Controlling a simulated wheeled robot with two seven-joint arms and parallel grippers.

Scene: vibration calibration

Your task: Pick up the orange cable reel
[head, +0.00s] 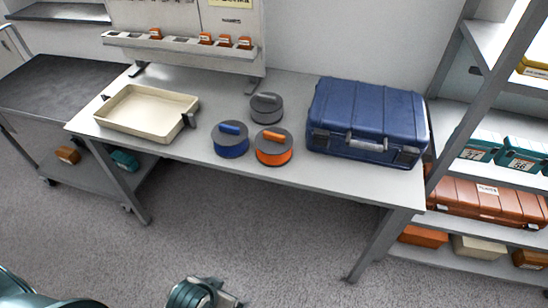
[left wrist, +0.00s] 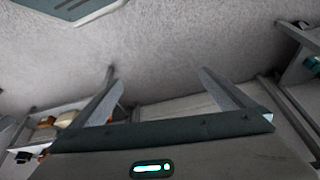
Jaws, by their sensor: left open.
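The orange cable reel (head: 274,157) lies flat on the grey table (head: 215,170) near its front edge, with a dark top and an orange handle bar. A blue cable reel (head: 231,148) is just left of it, and a dark grey reel (head: 266,108) is behind it. My left gripper (head: 228,299) is low at the bottom of the head view, in front of the table and well away from the reels. Its two fingers stand apart and empty in the left wrist view (left wrist: 158,75). No reel can be made out in the left wrist view. My right gripper is not in view.
A blue hard case (head: 368,112) stands right of the reels, and a cream tray (head: 148,126) is at the table's left. A pegboard rack (head: 185,45) rises behind. Shelving (head: 440,110) with boxes borders the right. Open floor (head: 255,230) lies before the table.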

